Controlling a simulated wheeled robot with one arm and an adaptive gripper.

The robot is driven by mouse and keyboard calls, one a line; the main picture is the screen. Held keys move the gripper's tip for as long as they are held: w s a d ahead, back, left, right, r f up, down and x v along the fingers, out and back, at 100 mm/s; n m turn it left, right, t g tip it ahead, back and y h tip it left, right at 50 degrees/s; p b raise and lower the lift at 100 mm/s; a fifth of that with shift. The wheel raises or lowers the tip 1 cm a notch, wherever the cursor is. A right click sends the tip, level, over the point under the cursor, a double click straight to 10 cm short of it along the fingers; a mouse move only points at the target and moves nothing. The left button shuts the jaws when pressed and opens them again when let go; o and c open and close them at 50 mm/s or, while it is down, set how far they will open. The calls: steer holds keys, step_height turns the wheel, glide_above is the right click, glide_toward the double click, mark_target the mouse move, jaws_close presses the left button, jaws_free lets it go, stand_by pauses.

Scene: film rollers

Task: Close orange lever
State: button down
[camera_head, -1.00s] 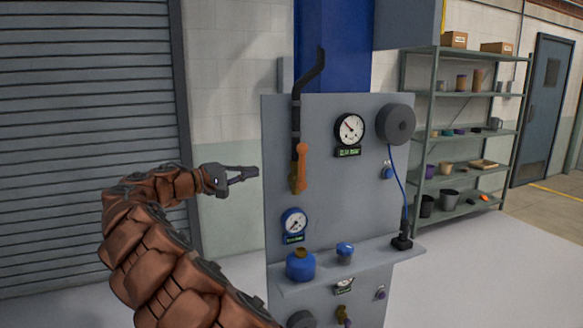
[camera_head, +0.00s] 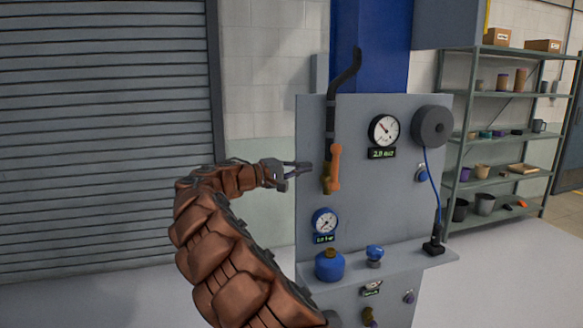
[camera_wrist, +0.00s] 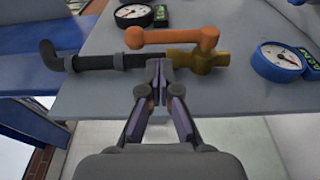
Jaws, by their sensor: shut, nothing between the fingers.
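The orange lever (camera_head: 336,166) stands upright on the grey panel, running alongside the black pipe above a brass valve body (camera_head: 326,178). In the wrist view the orange lever (camera_wrist: 172,37) lies across the upper part of the picture, parallel to the black pipe (camera_wrist: 105,61), with its right end over the brass valve (camera_wrist: 195,60). My gripper (camera_head: 306,167) is just left of the valve in the head view. In the wrist view my gripper (camera_wrist: 158,72) has its fingertips together, close to the pipe beside the valve. I cannot tell whether they touch it. It holds nothing.
A black-rimmed gauge (camera_head: 384,131) and a dark round reel (camera_head: 432,127) are right of the lever. A blue gauge (camera_head: 324,222) sits below it. A ledge (camera_head: 400,262) with a blue canister (camera_head: 329,265) juts out lower down.

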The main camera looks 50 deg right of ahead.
mark_target(335, 167)
steer(key=p+x, duration=0.1)
steer(key=x, duration=0.6)
steer(key=shift+p, duration=0.4)
steer(key=shift+d, duration=0.1)
